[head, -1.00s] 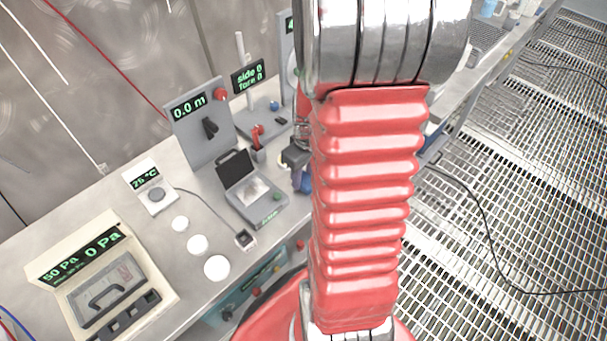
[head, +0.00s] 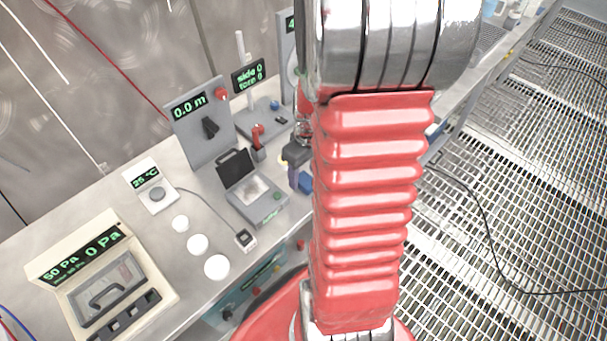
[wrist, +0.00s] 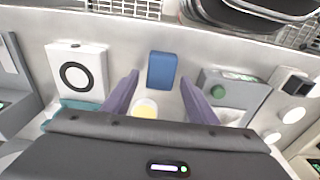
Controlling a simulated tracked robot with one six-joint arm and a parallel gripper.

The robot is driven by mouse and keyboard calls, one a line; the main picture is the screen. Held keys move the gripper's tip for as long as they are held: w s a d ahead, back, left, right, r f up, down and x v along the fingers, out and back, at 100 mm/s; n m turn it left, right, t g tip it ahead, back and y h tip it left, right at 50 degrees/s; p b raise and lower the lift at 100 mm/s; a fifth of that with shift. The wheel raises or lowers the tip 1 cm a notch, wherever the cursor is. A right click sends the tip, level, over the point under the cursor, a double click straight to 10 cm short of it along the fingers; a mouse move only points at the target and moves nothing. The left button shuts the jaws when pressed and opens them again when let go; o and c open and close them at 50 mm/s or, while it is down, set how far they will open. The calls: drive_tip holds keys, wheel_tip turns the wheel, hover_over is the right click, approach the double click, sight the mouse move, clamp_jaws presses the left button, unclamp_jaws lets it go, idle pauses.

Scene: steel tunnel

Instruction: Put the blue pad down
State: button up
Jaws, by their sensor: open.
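The blue pad (wrist: 162,71) lies on the steel bench top, seen in the wrist view just beyond and between my fingertips. In the head view a small part of the blue pad (head: 305,182) shows beside my red arm. My gripper (wrist: 158,88) is open, its two purple fingers apart with nothing between them. In the head view my gripper (head: 296,175) is partly hidden by my arm. A pale yellow disc (wrist: 145,108) lies on the bench between the fingers, nearer the wrist.
A grey case with a green button (wrist: 220,91) stands right of my gripper in the wrist view. A white box with a black ring (wrist: 76,76) stands to the left. White discs (head: 197,244) and a pressure unit (head: 103,284) are on the bench. Its edge lies close beyond the pad.

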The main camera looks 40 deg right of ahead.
wheel_tip(320, 180, up, 11)
drive_tip(key=s, duration=0.1)
idle(0.4)
idle(0.6)
drive_tip(key=s+a+r+t, duration=0.2)
drive_tip(key=a+r, duration=0.4)
drive_tip(key=a, duration=0.5)
drive_tip(key=s+a+r+t, duration=0.1)
drive_tip(key=a+r, duration=0.5)
drive_tip(key=a, duration=0.6)
drive_tip(key=shift+s+t, duration=0.4)
drive_tip(key=shift+t, duration=0.4)
